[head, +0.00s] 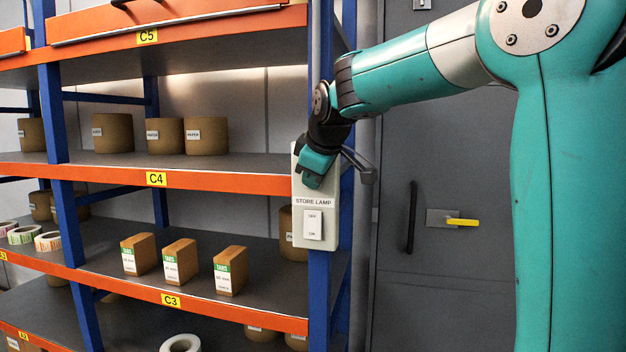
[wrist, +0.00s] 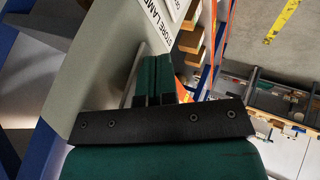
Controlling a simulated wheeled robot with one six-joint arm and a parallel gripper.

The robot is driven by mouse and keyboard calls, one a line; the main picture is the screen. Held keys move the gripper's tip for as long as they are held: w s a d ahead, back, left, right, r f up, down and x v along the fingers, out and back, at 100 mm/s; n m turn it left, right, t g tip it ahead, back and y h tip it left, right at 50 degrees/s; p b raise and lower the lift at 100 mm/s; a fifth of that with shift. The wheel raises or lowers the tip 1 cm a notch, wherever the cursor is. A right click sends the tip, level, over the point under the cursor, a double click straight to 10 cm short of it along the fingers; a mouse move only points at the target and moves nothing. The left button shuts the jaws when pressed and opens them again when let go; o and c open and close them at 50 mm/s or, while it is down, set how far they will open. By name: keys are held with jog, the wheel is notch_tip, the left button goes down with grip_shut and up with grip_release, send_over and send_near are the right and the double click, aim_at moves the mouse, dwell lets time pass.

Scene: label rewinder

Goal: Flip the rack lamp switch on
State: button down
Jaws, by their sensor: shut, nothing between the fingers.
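A pale switch plate (head: 331,240) labelled "STORE LAMP" is fixed on the blue upright post at the right end of the shelving. Its white rocker switch (head: 313,225) carries "OFF" at the top and "ON" at the bottom; I cannot tell which half is pressed in. My gripper (head: 312,181) is in front of the plate's upper part, above the label and the rocker, and hides that part. In the wrist view the shut, empty fingers (wrist: 154,82) are beside the plate (wrist: 105,60) and its label. The rocker is not clearly visible there. Contact cannot be told.
Orange shelves (head: 110,177) to the left hold brown rolls (head: 113,133) and small boxes (head: 181,261). A blue post (head: 319,300) runs below the plate. A grey cabinet door with a black handle (head: 412,217) and a yellow lever (head: 462,222) stands to the right.

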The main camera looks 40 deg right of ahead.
jog(key=shift+r+p, duration=0.55)
jog(key=shift+r, duration=0.25)
jog(key=s+a+r+b, duration=0.2)
jog(key=s+a+r, duration=0.3)
jog(key=s, duration=0.4)
jog(key=shift+a+r, duration=0.35)
jog(key=shift+r, duration=0.5)
